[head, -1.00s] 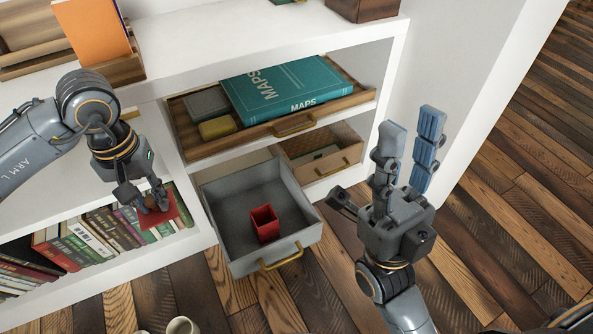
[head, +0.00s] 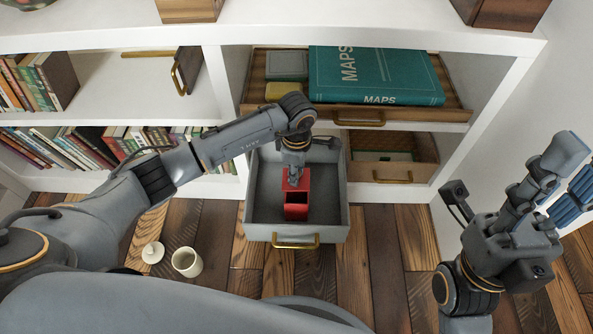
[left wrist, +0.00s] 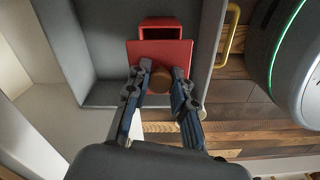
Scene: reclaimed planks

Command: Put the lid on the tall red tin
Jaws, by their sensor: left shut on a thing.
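The red tin (head: 296,212) stands in the open grey drawer, its dark opening partly showing. My left gripper (head: 293,182) is over the drawer, shut on the wooden knob (left wrist: 161,86) of the square red lid (head: 304,176). In the left wrist view the lid (left wrist: 172,54) faces the camera, and the tin (left wrist: 160,23) shows just past its far edge. The lid looks offset from the opening; I cannot tell whether they touch. My right gripper (head: 562,180) is open and empty at the right.
The drawer (head: 335,219) has raised walls and a brass handle (head: 296,241). Above is a wooden tray (head: 455,108) with a teal maps book (head: 375,75). Another drawer (head: 408,160) is to the right. A white cup (head: 187,262) and a white lid (head: 153,252) are at lower left.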

